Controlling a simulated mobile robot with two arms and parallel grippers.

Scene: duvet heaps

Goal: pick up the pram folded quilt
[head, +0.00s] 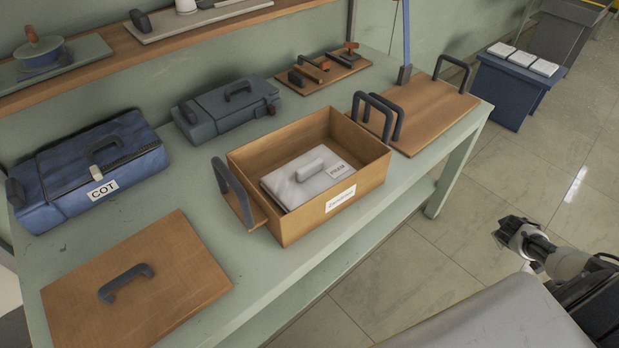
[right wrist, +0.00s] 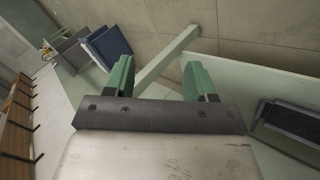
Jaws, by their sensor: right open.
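The pram quilt (head: 290,184) is a pale grey folded block with a light raised handle and a small label reading PRAM. It lies flat inside an open wooden box (head: 285,231) on the green table. The box has a white label on its front and dark handles at its ends. My right gripper (right wrist: 158,78) is open and empty in the right wrist view, its green fingers wide apart. In the head view my right arm shows at the lower right, over the floor and away from the box. My left gripper is in neither view.
A blue case labelled COT (head: 134,173) and a grey-green case (head: 229,112) stand on the green table (head: 258,282). A wooden board with a handle (head: 170,290) lies at the front left. Another board (head: 428,113) lies right of the box. A blue stand (head: 505,92) is beyond.

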